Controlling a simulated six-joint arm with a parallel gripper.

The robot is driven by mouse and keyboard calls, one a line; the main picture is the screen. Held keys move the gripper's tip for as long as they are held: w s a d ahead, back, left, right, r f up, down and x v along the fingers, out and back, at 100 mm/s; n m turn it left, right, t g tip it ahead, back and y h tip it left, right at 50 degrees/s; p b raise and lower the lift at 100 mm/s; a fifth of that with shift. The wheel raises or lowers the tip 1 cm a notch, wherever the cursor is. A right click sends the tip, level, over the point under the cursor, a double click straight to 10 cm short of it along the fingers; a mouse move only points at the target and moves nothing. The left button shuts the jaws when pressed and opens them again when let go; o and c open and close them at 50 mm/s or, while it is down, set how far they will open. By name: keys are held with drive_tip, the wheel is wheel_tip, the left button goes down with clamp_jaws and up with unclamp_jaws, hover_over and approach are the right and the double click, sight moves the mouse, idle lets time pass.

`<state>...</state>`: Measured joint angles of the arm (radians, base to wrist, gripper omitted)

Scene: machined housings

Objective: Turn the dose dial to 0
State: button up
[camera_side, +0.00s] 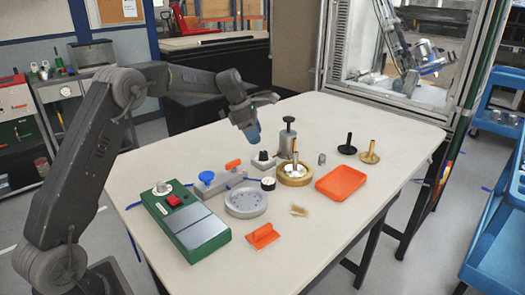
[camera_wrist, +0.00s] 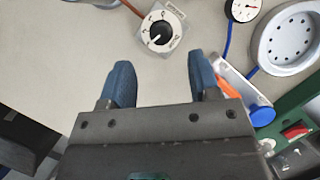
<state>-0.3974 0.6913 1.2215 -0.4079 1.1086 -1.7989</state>
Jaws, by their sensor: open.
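The dose dial (camera_wrist: 160,32) is a round black knob with a white pointer mark on a pale square-faced box. It sits at the top middle of the wrist view, with small markings around the knob that are too small to read surely. The pointer seems to lie toward the lower left of that picture. In the side view the dial box (camera_side: 263,159) stands near the table's middle. My gripper (camera_wrist: 163,78) has two blue fingers, apart and empty, with bare table between them. In the side view my gripper (camera_side: 253,133) hangs above the dial box, not touching it.
A grey block with a blue knob (camera_side: 207,177) and orange part stands left of the dial. A metal cylinder with a black plunger (camera_side: 288,124) and a brass ring (camera_side: 294,180) stand close right. A gauge (camera_wrist: 245,9), grey round housing (camera_side: 245,203) and green box (camera_side: 185,226) are nearby.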

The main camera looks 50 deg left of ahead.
sight(263, 152)
drive_tip(key=x, duration=0.6)
drive_tip(key=shift+w+d+f, duration=0.1)
drive_tip(key=shift+f, duration=0.25)
drive_tip(key=c, duration=0.9)
drive_tip(key=shift+c, duration=0.2)
